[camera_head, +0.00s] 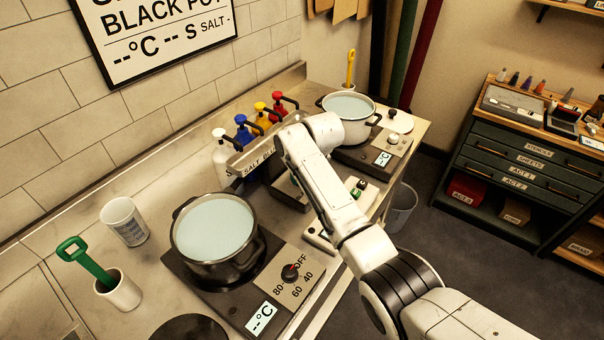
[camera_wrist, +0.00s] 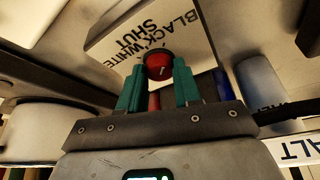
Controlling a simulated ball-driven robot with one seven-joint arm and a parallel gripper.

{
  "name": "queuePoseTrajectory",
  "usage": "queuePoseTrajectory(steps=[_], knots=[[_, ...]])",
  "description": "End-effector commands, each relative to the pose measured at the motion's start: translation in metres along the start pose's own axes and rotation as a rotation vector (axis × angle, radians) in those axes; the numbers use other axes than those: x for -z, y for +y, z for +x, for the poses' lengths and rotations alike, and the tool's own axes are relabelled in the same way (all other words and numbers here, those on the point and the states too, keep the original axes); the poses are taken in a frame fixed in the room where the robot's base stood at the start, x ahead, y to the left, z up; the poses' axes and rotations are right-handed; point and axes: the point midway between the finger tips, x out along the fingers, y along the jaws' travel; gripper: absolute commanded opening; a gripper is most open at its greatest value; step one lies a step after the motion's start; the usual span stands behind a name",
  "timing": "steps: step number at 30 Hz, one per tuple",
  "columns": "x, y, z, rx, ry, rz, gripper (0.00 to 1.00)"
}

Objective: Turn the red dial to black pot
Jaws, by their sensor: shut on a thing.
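The red dial (camera_wrist: 159,66) sits on a pale plate (camera_wrist: 112,46) lettered BLACK, WHITE and SHUT in the wrist view. My gripper (camera_wrist: 159,76) has its two teal fingers on either side of the dial, shut on it. A short pale mark shows on the dial's face; I cannot tell which word it points at. In the head view my arm hides the dial and the fingers. The black pot (camera_head: 190,262) stands on the near hot plate, holding pale liquid.
A white pot (camera_head: 361,130) stands on the far hot plate. Several pump bottles (camera_head: 221,160) line the wall. A white cup (camera_head: 125,222) and a holder (camera_head: 122,292) with a green-handled tool stand at left. A SALT sign (camera_head: 252,160) is close to my arm.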

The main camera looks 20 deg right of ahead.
Motion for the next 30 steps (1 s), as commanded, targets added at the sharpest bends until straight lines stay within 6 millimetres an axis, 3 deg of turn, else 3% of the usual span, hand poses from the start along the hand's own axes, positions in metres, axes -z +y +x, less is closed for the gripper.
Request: queuePoseTrajectory(steps=[4,5,12,23,30], knots=[[0.000,0.000,0.000,0.000,0.000,-0.001,0.03],[0.000,0.000,0.000,0.000,0.000,-0.001,0.34],[0.000,0.000,0.000,0.001,0.000,-0.001,0.57],[0.001,0.000,-0.005,0.001,0.002,-0.002,0.58],[0.001,0.000,-0.037,0.001,0.006,-0.002,0.58]])
